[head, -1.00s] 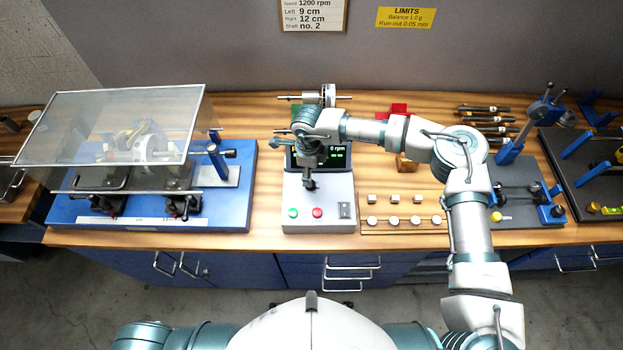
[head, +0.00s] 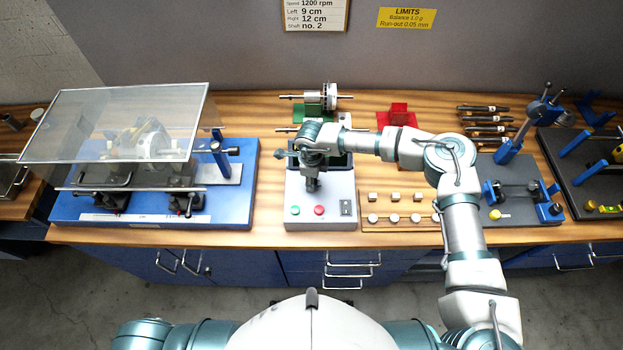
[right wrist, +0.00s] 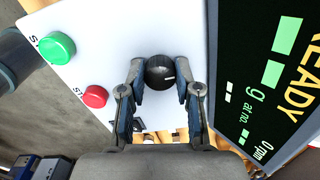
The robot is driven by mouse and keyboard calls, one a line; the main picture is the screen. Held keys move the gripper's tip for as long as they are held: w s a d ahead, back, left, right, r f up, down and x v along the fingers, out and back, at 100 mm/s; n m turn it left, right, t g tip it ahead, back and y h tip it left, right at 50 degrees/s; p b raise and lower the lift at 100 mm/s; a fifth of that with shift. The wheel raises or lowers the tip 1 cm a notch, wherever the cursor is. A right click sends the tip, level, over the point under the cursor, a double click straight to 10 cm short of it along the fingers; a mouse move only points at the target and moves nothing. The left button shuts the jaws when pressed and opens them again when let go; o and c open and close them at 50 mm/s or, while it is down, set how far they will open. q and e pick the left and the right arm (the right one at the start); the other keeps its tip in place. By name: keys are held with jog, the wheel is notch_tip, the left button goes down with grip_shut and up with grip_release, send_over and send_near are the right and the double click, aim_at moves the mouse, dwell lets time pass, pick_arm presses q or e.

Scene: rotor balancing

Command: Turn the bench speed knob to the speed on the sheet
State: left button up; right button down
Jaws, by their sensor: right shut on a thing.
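My right gripper (head: 312,186) reaches down onto the white control box (head: 332,212) in the head view. In the right wrist view its two fingers are shut on the black speed knob (right wrist: 159,70), one on each side. A short white mark on the knob points to the right in that picture. The display (right wrist: 265,85) shows READY and 0 rpm. The sheet (head: 315,12) on the wall reads speed 1200 rpm, left 9 cm, right 12 cm, shaft no. 2. My left gripper is not in view.
A green button (head: 295,210), a red button (head: 319,210) and a switch (head: 346,208) sit near the box's front edge. The balancing bench (head: 230,205) with its clear cover (head: 75,115) stands at left. A wooden rack (head: 425,219) with weights stands close at right.

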jog(key=shift+a, duration=0.25)
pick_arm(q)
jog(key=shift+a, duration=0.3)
pick_arm(e)
jog(key=shift+d, duration=0.1)
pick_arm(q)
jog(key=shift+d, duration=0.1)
pick_arm(e)
jog(key=shift+w+d, duration=0.1)
